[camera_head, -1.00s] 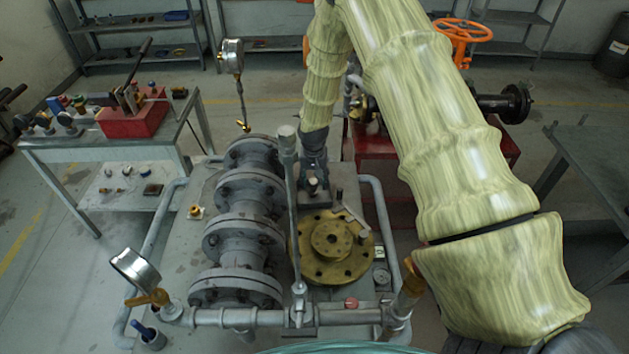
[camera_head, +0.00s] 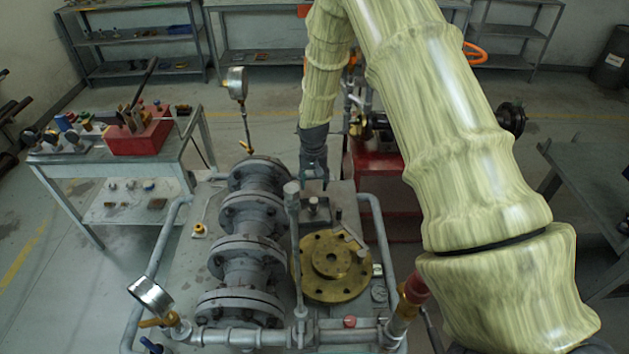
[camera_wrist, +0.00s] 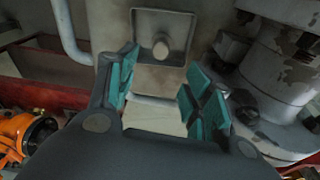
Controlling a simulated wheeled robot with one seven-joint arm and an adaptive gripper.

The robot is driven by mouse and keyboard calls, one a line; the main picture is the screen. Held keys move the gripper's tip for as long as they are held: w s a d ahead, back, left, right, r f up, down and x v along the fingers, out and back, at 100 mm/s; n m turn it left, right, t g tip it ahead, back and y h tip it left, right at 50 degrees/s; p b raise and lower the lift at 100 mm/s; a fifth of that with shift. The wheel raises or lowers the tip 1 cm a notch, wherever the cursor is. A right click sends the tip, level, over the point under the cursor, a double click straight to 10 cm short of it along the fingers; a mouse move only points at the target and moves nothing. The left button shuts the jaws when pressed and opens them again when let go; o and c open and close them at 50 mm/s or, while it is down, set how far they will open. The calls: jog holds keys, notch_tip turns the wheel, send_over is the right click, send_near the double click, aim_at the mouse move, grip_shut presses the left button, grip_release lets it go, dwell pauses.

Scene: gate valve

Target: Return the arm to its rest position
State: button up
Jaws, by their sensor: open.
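My arm, in a pale yellow-green ribbed cover, reaches from the lower right up and over, then down behind the valve rig in the head view. My gripper (camera_head: 314,174) hangs at the back edge of the rig's bench (camera_head: 225,270); its fingers are hard to make out there. In the wrist view my gripper (camera_wrist: 160,95) is open, with teal pads apart and nothing between them. Beyond the fingers is a square plate with a round knob (camera_wrist: 161,47). A grey flanged pipe (camera_wrist: 283,65) stands close to the right finger.
The grey flanged pipe run (camera_head: 247,250), a pressure gauge (camera_head: 236,83), an upright lever (camera_head: 296,240) and a brass flange (camera_head: 332,267) crowd the bench. A red stand (camera_head: 385,180) is behind. A side table (camera_head: 110,150) is left, a dark table (camera_head: 590,175) right.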

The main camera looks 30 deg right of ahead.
aim_at(314, 201)
jog(key=shift+f, duration=0.1)
jog(key=f+b, duration=0.2)
jog(key=f, duration=0.2)
jog(key=w+f+b, duration=0.1)
jog(key=f+b, duration=0.1)
jog(key=f, duration=0.2)
jog(key=f+b, duration=0.2)
jog(key=f, duration=0.2)
jog(key=shift+w+d+b, duration=0.15)
jog(key=shift+d+b, duration=0.15)
jog(key=shift+d, duration=0.05)
jog(key=shift+r, duration=0.1)
